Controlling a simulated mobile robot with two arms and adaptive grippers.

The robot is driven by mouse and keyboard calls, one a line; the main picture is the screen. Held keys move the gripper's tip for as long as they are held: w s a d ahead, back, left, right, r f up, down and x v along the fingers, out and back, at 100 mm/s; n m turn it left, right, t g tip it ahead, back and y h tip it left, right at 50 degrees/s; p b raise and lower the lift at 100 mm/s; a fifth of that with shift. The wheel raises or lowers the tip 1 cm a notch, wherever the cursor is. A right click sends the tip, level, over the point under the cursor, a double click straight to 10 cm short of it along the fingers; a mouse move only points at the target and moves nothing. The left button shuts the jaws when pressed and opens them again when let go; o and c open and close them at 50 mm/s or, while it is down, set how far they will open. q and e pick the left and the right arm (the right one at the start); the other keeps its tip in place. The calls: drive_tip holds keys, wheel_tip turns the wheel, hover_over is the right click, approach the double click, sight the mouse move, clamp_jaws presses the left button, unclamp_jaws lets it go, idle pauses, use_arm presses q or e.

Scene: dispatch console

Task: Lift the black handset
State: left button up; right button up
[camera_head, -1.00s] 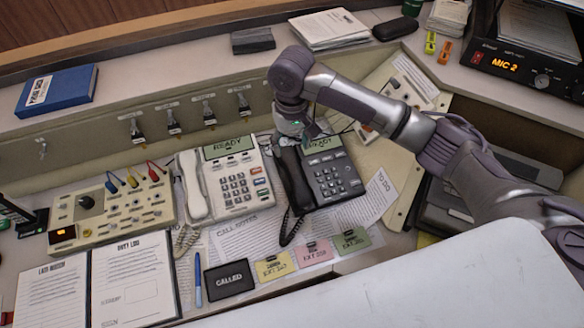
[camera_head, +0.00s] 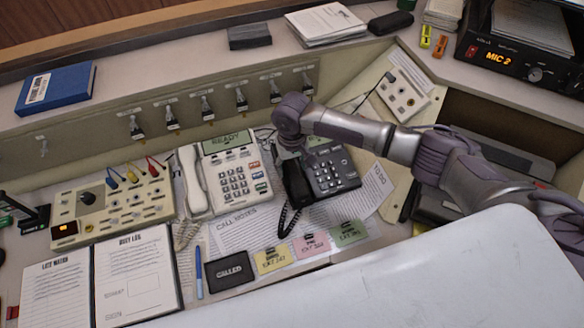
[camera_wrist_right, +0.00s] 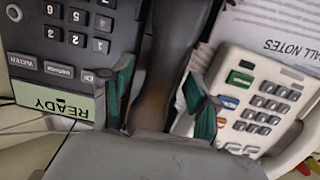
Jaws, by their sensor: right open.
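The black handset (camera_head: 297,190) lies on the left side of the black desk phone (camera_head: 335,178) in the head view, its coiled cord hanging below. My right gripper (camera_head: 292,162) is down over the handset's upper part, which it partly hides. In the right wrist view, the black handset (camera_wrist_right: 172,45) runs between the two green-padded fingers of my open right gripper (camera_wrist_right: 160,98), one on each side. I cannot tell whether the pads touch it.
A white phone (camera_head: 232,178) with its own white handset (camera_head: 193,182) stands close on the left. Notes and coloured cards (camera_head: 311,244) lie in front. A switch panel (camera_head: 207,108) rises behind. A beige control box (camera_head: 112,205) is further left.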

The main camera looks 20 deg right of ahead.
sight(293, 167)
drive_tip(key=shift+c, duration=1)
use_arm(q)
drive_tip(key=shift+s, duration=0.3)
use_arm(e)
clamp_jaws()
drive_tip(key=shift+r, duration=0.4)
drive_tip(key=r, duration=0.3)
drive_tip(key=shift+s+r+b, duration=0.3)
drive_tip(key=shift+r, duration=0.05)
use_arm(q)
wheel_tip(293, 167, up, 6)
drive_tip(key=p, duration=0.6)
drive_tip(key=shift+p, duration=0.35)
use_arm(e)
drive_tip(key=s+d+r, duration=0.2)
drive_tip(key=s+r, duration=0.9)
drive_tip(key=shift+r, duration=0.3)
use_arm(q)
drive_tip(key=shift+w, duration=0.1)
use_arm(e)
drive_tip(key=shift+w, duration=0.1)
